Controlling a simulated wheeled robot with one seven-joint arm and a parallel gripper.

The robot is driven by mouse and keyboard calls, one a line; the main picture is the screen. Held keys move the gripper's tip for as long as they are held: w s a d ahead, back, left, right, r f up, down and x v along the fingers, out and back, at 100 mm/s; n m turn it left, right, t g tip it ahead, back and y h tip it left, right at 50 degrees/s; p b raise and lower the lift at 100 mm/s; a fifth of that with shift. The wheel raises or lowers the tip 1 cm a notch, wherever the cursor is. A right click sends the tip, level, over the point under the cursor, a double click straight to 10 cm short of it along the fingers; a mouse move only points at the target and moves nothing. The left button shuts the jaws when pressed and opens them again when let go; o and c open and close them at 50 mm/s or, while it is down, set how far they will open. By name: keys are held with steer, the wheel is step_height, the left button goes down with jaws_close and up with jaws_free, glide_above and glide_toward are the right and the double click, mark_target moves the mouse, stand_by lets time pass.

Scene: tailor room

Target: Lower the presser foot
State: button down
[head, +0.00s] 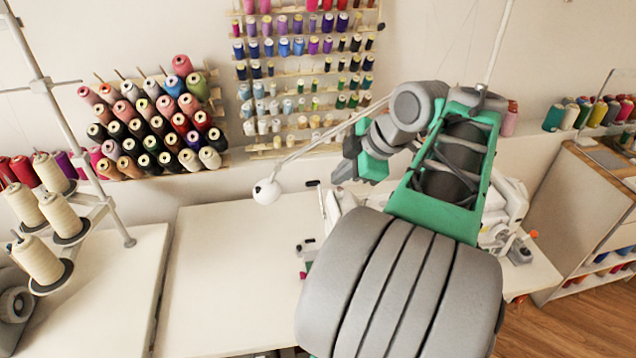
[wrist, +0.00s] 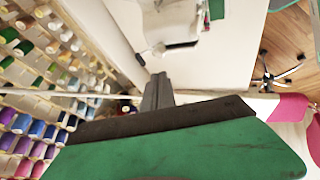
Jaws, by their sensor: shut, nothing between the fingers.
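The white sewing machine (head: 508,205) stands on the white table (head: 235,260) in the head view, mostly behind my arm. Its left end (head: 340,200) shows just below my gripper. The presser foot and its lever cannot be made out; my arm covers the middle of the machine. My gripper (head: 345,172) is above the machine's left end, pointing left and down, apart from the table. In the wrist view the grey fingers (wrist: 158,92) are together with nothing between them. A small white and dark part (wrist: 180,45) lies beyond them; I cannot tell what it is.
A white lamp head (head: 267,191) on a thin arm hangs left of my gripper. Spool racks (head: 305,75) cover the wall behind. Cream thread cones (head: 38,260) stand on a stand at the left. A wooden cabinet (head: 590,210) is at the right. The table's left part is clear.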

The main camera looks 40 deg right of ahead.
mark_target(318, 184)
steer(key=w+f, duration=0.8)
steer(key=shift+w+d, duration=0.1)
steer(key=shift+d, duration=0.05)
steer(key=shift+w+d+f, duration=0.1)
steer(key=shift+w, duration=0.1)
steer(key=shift+f, duration=0.1)
steer(key=shift+w+d+f+b, duration=0.1)
steer(key=shift+w+f+b, duration=0.15)
steer(key=shift+b, duration=0.25)
steer(key=shift+w+d+r, duration=0.1)
steer(key=shift+w, duration=0.05)
